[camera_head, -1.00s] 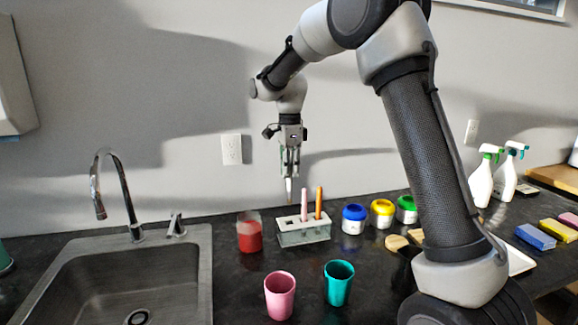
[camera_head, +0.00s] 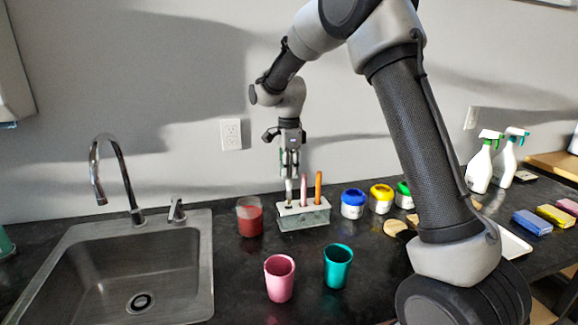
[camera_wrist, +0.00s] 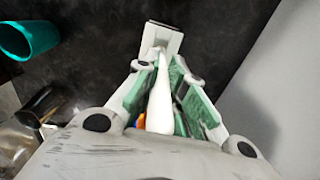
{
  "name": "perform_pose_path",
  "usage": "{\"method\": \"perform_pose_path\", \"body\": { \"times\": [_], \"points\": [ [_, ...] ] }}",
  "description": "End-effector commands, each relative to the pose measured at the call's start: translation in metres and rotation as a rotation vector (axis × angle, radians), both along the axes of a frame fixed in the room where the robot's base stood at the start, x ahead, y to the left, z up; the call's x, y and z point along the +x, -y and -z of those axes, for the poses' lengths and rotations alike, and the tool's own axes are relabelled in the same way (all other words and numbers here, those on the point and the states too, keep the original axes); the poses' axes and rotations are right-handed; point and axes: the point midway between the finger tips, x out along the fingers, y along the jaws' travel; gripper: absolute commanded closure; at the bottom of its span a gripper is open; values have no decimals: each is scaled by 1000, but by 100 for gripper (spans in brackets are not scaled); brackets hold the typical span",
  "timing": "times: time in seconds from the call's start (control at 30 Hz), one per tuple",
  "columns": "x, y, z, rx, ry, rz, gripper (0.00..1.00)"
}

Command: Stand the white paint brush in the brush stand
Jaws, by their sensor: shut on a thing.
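The white paint brush (camera_wrist: 161,95) is upright between the green-padded fingers of my gripper (camera_head: 290,168), which is shut on it. The brush also shows below the fingers in the head view (camera_head: 289,190), its lower end at the left part of the brush stand (camera_head: 303,223). I cannot tell how deep it sits in a hole. The stand has a white top and a greyish clear body. A pink brush (camera_head: 304,188) and an orange brush (camera_head: 318,187) stand upright in it, right of the white one.
A red jar (camera_head: 249,218) stands close left of the stand. Blue (camera_head: 353,204), yellow (camera_head: 381,199) and green-lidded jars are to the right. A pink cup (camera_head: 279,278) and a teal cup (camera_head: 338,266) stand in front. The sink (camera_head: 201,270) is at the left.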

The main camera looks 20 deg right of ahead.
Motion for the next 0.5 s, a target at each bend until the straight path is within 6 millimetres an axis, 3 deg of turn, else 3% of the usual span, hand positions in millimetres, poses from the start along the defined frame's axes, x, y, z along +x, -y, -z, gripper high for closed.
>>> {"method": "perform_pose_path", "body": {
  "times": [0.5],
  "points": [
    [0,0,29,0,-1,0,100]
  ]
}}
